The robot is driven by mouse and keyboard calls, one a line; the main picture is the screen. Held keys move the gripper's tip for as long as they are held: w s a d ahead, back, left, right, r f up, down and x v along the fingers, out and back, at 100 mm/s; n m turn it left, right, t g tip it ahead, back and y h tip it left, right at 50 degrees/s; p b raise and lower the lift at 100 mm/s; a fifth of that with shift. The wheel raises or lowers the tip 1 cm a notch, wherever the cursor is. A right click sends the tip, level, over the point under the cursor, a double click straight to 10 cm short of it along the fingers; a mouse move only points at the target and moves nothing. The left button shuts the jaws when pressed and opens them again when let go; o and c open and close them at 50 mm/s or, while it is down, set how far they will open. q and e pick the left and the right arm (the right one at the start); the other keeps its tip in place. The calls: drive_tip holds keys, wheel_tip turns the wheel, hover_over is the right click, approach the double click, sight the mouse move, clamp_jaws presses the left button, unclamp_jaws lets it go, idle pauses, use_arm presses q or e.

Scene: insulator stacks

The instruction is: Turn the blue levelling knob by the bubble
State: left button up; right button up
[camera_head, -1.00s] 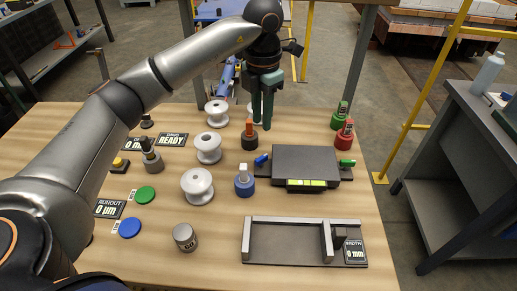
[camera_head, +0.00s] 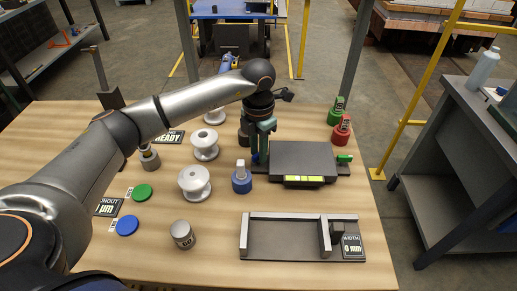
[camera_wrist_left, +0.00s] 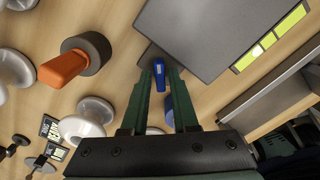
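The blue levelling knob (camera_wrist_left: 158,70) sticks out beside the left edge of the dark levelling plate (camera_head: 305,158), which also shows in the left wrist view (camera_wrist_left: 200,35). The yellow-green bubble vial (camera_head: 303,180) is on the plate's front edge and also shows in the left wrist view (camera_wrist_left: 285,35). My left gripper (camera_head: 260,160) points down at the knob. In the left wrist view its fingers (camera_wrist_left: 160,74) are apart, one on each side of the knob, with narrow gaps showing. In the head view the gripper mostly hides the knob. My right gripper is not in view.
A green knob (camera_head: 344,158) is on the plate's right side. A blue-based weight (camera_head: 241,182) stands just left of the plate, near white insulators (camera_head: 194,183). A grey width gauge (camera_head: 285,257) lies in front. Red (camera_head: 341,131) and green (camera_head: 336,112) pieces stand behind right.

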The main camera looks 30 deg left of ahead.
use_arm(q)
clamp_jaws()
drive_tip(key=shift+r, duration=0.1)
idle(0.3)
drive_tip(key=n+p, duration=0.1)
drive_tip(key=n, duration=0.2)
drive_tip(key=shift+n, duration=0.5)
unclamp_jaws()
